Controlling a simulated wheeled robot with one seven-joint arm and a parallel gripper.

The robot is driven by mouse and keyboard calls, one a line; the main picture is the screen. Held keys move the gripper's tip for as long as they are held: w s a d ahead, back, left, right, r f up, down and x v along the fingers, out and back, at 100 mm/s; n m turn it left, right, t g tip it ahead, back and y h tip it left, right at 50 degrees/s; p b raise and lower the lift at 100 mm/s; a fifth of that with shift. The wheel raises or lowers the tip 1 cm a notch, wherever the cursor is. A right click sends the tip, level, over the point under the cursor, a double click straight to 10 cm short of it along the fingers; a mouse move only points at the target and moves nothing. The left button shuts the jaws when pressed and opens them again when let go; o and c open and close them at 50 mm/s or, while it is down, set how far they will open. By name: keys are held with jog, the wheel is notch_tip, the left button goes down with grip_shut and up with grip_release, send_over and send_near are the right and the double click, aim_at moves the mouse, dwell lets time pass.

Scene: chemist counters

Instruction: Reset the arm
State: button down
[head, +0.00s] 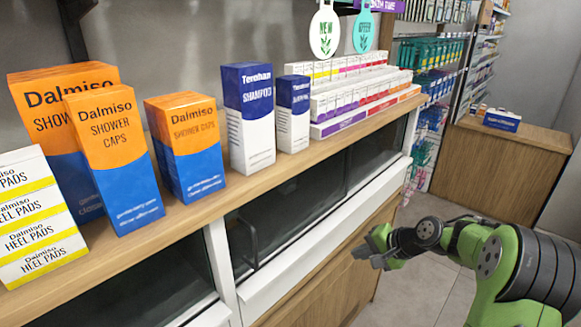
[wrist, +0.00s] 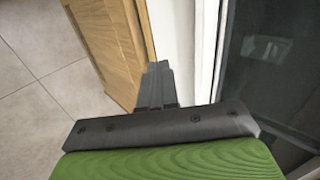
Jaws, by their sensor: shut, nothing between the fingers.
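My gripper (head: 364,250) is in front of the counter, below its wooden top, in the head view. My green and dark arm reaches in from the right edge. In the wrist view the dark fingers of my gripper (wrist: 157,72) are together with nothing held. They point along the white frame and wooden panel of the counter front. I cannot tell whether they touch it.
The wooden counter top (head: 215,206) carries orange and blue shower caps boxes (head: 118,165), heel pads boxes (head: 38,218), a shampoo box (head: 248,115) and several small cartons. A dark drawer handle (head: 248,243) juts from the front. Tiled floor (wrist: 35,85) is clear. A wooden cabinet (head: 490,175) stands back right.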

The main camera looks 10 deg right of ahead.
jog(key=s+a+r+n+g+h, duration=0.2)
jog(key=s+a+r+n+h, duration=0.3)
jog(key=s+a+r, duration=0.55)
jog(key=s+n, duration=0.5)
jog(key=s, duration=1.5)
jog(key=shift+a+f+t+h, duration=0.3)
jog(key=shift+a+f, duration=0.05)
jog(key=shift+a, duration=0.05)
